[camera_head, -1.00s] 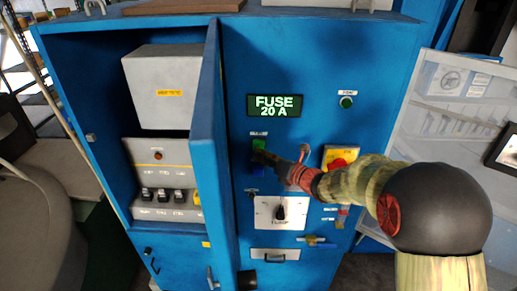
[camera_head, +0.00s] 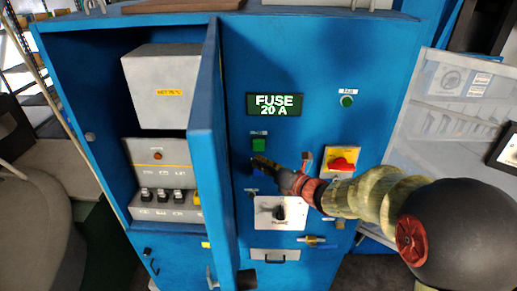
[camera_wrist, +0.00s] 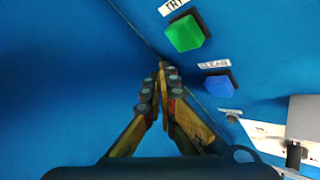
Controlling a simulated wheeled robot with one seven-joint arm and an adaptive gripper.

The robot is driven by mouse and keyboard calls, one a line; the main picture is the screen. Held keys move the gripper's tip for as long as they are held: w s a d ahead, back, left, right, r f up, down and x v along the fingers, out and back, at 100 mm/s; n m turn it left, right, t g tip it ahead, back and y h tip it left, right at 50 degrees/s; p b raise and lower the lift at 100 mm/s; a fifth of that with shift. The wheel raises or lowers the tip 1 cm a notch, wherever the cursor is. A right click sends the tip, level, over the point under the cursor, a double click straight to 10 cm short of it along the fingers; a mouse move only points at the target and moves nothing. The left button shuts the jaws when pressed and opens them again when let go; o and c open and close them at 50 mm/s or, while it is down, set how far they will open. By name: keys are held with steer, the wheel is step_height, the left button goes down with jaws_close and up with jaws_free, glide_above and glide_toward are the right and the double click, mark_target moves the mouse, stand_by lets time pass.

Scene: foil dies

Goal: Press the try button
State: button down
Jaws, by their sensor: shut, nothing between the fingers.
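The green try button (camera_head: 259,145) is on the blue cabinet front, below the display. In the wrist view the green button (camera_wrist: 185,33) sits under a "TRY" label (camera_wrist: 173,6), up and right of my fingertips. My gripper (camera_head: 258,161) is shut and empty, its tips just below the green button in the head view. In the wrist view my gripper (camera_wrist: 166,68) points at the blue panel, left of both buttons. A gap to the green button shows there. A blue button (camera_wrist: 218,86) lies beside the green one; my fingers largely hide it in the head view.
The display (camera_head: 275,105) reads "FUSE 20 A". An open blue door (camera_head: 209,155) stands just left of my gripper. A red-and-yellow switch (camera_head: 342,163), a rotary knob (camera_head: 280,213) and another green button (camera_head: 346,101) are on the same panel.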

steer(key=shift+s, duration=1)
steer(key=shift+n, duration=0.3)
